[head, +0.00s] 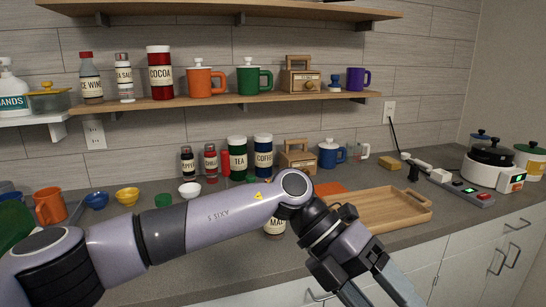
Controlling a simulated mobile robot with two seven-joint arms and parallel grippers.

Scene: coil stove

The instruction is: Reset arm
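My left arm comes in from the left and stretches across the front of the counter. My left gripper (378,294) hangs at the lower right of centre, in front of the cabinet doors. Its fingers are spread apart with nothing visible between them, and their tips reach the bottom edge of the picture. My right gripper is out of view. The arm hides part of the counter and most of a small jar (275,229) behind it.
A wooden tray (407,228) lies behind my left gripper. The white coil stove (482,174) with a black pot (492,153) stands at the far right, beside a power strip (470,192). An orange mug (50,206) and small bowls stand at left. Shelves (230,99) hold jars and mugs above.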

